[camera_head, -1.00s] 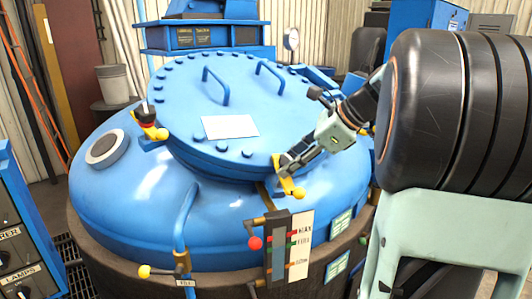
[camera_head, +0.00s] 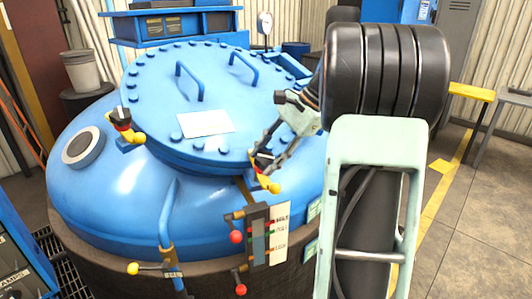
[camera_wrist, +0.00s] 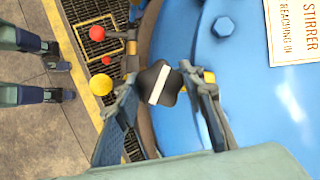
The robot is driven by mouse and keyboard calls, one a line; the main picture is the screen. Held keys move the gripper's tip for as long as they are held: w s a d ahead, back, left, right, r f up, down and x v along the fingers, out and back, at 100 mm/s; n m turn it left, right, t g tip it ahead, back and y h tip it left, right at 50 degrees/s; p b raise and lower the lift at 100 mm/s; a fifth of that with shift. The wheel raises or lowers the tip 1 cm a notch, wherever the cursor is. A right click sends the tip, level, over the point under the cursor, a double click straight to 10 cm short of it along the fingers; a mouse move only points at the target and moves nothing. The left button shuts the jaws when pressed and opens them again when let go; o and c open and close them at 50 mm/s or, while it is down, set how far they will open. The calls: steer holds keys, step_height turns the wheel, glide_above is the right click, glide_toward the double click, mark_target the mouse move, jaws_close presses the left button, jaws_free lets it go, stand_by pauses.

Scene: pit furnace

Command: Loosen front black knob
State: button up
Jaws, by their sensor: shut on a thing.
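The front black knob (camera_wrist: 154,95) has a white stripe across its top and sits at the rim of the blue furnace lid (camera_head: 215,95). My gripper (camera_wrist: 160,80) is shut on this knob, one finger on each side of it. In the head view my gripper (camera_head: 264,160) reaches the lid's front edge from the right, above a yellow clamp (camera_head: 268,184), and its fingers mostly hide the knob there. A second black knob (camera_head: 120,116) stands on another yellow clamp at the lid's left edge.
Below the lid are a gauge panel (camera_head: 262,236), red balls (camera_head: 236,237) and a yellow-ended lever (camera_head: 133,268). Two handles (camera_head: 190,82) rise from the lid. A white label (camera_head: 205,124) lies on it. Open floor (camera_head: 475,200) is at right.

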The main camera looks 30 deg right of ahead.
steer(key=shift+n, duration=0.4)
steer(key=o, duration=1.2)
steer(key=v, duration=1.2)
steer(key=shift+w+r, duration=0.1)
